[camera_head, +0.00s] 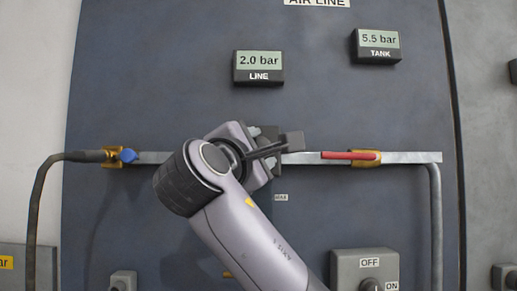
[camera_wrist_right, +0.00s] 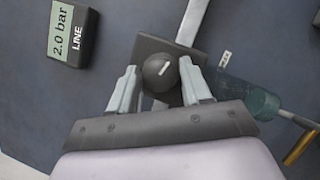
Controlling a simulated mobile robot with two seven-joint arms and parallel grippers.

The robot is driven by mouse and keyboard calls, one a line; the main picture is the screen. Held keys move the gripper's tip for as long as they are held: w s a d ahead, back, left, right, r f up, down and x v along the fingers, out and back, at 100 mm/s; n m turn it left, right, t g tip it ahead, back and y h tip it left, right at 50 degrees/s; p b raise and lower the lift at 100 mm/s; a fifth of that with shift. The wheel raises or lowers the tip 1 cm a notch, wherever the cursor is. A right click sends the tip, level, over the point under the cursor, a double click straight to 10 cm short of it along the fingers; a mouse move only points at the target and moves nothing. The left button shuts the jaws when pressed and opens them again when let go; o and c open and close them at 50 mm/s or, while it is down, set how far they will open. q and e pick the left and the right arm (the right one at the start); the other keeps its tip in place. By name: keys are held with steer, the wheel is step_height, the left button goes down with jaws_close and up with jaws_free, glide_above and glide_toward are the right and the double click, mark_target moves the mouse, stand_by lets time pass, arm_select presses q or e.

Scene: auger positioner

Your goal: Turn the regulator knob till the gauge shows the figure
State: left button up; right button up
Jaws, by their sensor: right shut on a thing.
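The regulator knob (camera_wrist_right: 160,72) is dark and round with a white pointer mark, on a dark square block (camera_wrist_right: 150,48) in the right wrist view. My right gripper (camera_wrist_right: 159,66) is shut on the knob, one pale finger on each side. In the head view my right gripper (camera_head: 268,145) and wrist cover the knob. The LINE gauge (camera_head: 258,68) reads 2.0 bar; it also shows sideways in the right wrist view (camera_wrist_right: 70,32). The TANK gauge (camera_head: 377,46) reads 5.5 bar. My left gripper is in neither view.
A red-handled valve (camera_head: 350,155) is right of the knob on the grey pipe; a blue-handled valve (camera_head: 122,155) is at left. An OFF/ON switch box (camera_head: 367,264) is below.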

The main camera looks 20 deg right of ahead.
steer(key=m, duration=0.1)
steer(key=m+g, duration=0.1)
steer(key=m, duration=0.1)
steer(key=shift+r+p, duration=0.3)
steer(key=shift+p, duration=0.05)
steer(key=shift+m+g, duration=0.3)
steer(key=shift+m, duration=0.1)
steer(key=o, duration=0.9)
steer(key=shift+f, duration=0.1)
